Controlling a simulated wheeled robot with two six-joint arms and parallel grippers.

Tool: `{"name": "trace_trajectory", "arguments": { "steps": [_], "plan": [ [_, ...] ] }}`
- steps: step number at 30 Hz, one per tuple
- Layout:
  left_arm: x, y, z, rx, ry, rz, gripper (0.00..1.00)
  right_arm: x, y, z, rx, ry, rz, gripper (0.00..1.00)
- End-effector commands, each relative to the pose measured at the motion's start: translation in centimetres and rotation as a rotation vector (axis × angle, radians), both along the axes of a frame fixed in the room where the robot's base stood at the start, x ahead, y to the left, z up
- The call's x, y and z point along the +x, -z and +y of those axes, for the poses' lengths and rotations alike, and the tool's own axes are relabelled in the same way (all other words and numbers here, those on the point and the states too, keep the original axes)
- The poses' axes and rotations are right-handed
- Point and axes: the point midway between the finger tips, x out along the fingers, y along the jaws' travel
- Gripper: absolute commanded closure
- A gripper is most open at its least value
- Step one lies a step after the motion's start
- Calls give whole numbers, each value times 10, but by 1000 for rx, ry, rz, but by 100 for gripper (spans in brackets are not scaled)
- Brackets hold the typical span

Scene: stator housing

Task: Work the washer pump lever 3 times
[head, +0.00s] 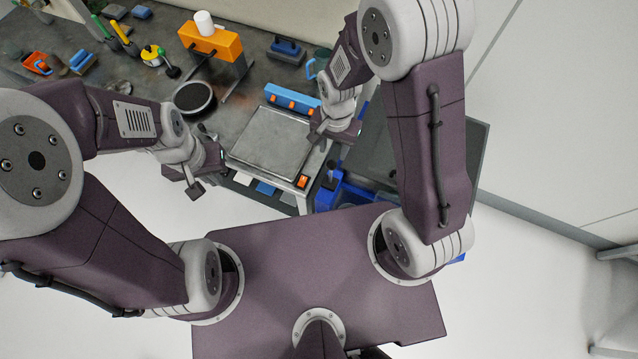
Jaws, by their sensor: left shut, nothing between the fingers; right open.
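I cannot single out the washer pump lever with certainty. A small upright blue part (331,172) stands at the right side of the bench, by a blue unit (345,195) under a dark grey tray; it may be the lever. My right gripper (318,132) is open above the right edge of the grey plate, close to this blue part and apart from it. My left gripper (197,184) is shut and empty, off the front edge of the bench, left of the plate. My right forearm hides part of the dark tray.
A square grey plate (270,143) lies at the front of the bench, with a blue rack (292,101) behind it. A round dark dish (194,97), an orange stand (210,42) and several tools stand further back. The dark grey tray (465,150) is at the right.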

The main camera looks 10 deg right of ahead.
Motion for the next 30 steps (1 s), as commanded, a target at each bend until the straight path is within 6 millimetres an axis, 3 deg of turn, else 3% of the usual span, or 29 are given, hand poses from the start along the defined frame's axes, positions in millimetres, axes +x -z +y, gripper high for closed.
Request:
{"name": "trace_trajectory", "arguments": {
  "steps": [24, 30],
  "plan": [
    [0, 66, 0, 0, 0, 0, 100, 0, 70, 0, 0, -1, 0, 57],
    [0, 64, 0, 0, 0, -1, 100, -1, 70, 0, 0, -1, 0, 57]
  ]
}}
